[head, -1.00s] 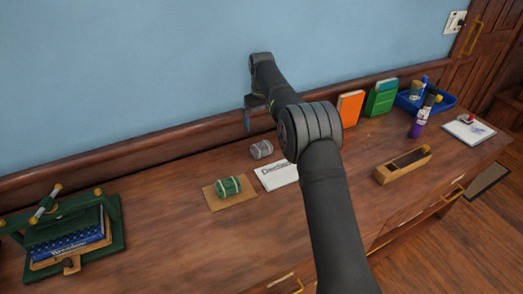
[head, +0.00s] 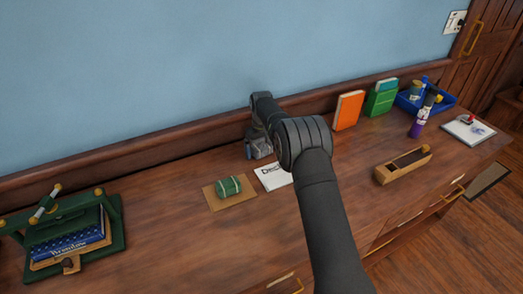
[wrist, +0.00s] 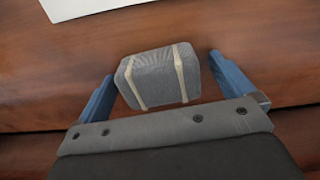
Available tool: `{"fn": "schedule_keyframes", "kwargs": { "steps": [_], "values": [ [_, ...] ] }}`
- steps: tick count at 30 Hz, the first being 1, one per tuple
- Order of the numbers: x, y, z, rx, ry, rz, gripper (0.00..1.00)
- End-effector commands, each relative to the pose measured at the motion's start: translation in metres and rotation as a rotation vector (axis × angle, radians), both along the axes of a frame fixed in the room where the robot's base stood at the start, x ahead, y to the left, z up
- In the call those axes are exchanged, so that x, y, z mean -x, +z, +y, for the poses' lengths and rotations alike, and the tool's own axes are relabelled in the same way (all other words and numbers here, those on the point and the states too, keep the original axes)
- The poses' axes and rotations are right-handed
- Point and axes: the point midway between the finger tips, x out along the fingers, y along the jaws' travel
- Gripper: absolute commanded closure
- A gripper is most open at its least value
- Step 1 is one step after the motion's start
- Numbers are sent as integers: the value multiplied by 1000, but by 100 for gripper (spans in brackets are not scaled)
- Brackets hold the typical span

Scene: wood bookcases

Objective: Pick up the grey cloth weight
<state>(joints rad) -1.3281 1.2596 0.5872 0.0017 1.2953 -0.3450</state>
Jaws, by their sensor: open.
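The grey cloth weight (wrist: 158,77) has two pale bands and lies on the wooden top. In the wrist view it sits between the two blue fingers of my open gripper (wrist: 160,85), with a small gap on each side. In the head view my gripper (head: 257,148) is down at the weight near the wall, and the arm and fingers largely hide the weight there.
A green cloth weight (head: 229,186) lies on a tan board (head: 213,198) to the left. A white printed card (head: 272,178) is close by. An orange book (head: 347,110) and a green book (head: 381,98) stand to the right. The wall is behind.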

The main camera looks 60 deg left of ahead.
Motion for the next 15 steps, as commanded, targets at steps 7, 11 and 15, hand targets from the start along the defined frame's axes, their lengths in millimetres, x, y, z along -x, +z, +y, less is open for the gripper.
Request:
{"fn": "schedule_keyframes", "kwargs": {
  "steps": [7, 11, 15],
  "values": [
    [0, -1, 0, -2, 0, 0, 10],
    [0, 0, 0, -2, 0, -1, 35],
    [0, 0, 1, -2, 0, -1, 63]
  ]
}}
